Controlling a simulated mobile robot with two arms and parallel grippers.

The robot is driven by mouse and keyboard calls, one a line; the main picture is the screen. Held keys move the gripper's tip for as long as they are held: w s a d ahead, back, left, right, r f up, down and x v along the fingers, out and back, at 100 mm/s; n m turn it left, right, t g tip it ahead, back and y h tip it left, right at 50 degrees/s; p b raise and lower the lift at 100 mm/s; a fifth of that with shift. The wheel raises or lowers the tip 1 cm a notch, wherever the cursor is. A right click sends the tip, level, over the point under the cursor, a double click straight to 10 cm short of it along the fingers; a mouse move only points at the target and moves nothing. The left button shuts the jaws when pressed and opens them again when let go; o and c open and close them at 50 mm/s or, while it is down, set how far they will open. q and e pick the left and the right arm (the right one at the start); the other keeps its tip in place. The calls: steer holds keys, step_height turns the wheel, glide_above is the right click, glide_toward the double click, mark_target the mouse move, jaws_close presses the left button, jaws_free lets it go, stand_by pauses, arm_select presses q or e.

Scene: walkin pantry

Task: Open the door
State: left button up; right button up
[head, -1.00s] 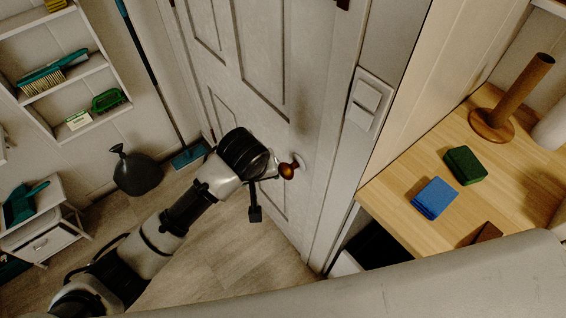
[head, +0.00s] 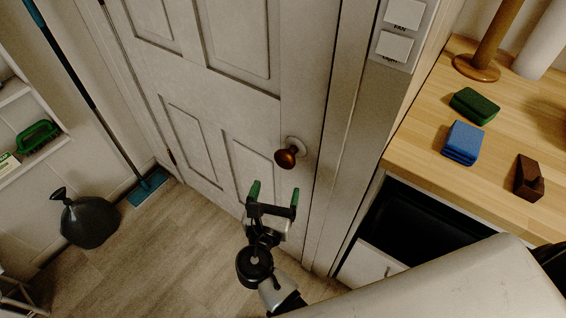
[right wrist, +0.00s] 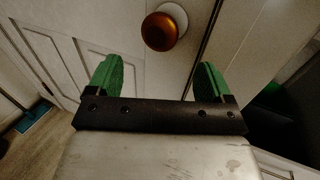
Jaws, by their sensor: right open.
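The door (head: 240,110) is pale and panelled and looks shut in its frame. Its round copper-brown knob (head: 288,157) sits on a light round plate near the door's right edge. My right gripper (head: 274,192) is open, with two green fingers, just below the knob in the head view. In the right wrist view the knob (right wrist: 160,31) shows beyond the open fingers of the right gripper (right wrist: 157,75), roughly centred between them. Nothing is between the fingers, and they appear apart from the knob. My left gripper is not in view.
A wooden counter (head: 425,150) at right holds a blue sponge (head: 462,142), a green sponge (head: 474,105) and a brown block (head: 528,178). A dark bag (head: 88,222) and a teal mop (head: 147,187) stand at left. The floor (head: 165,255) before the door is clear.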

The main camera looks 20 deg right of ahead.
mark_target(283, 166)
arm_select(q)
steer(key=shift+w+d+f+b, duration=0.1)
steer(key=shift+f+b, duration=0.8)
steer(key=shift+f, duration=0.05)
arm_select(e)
steer(key=x, duration=1)
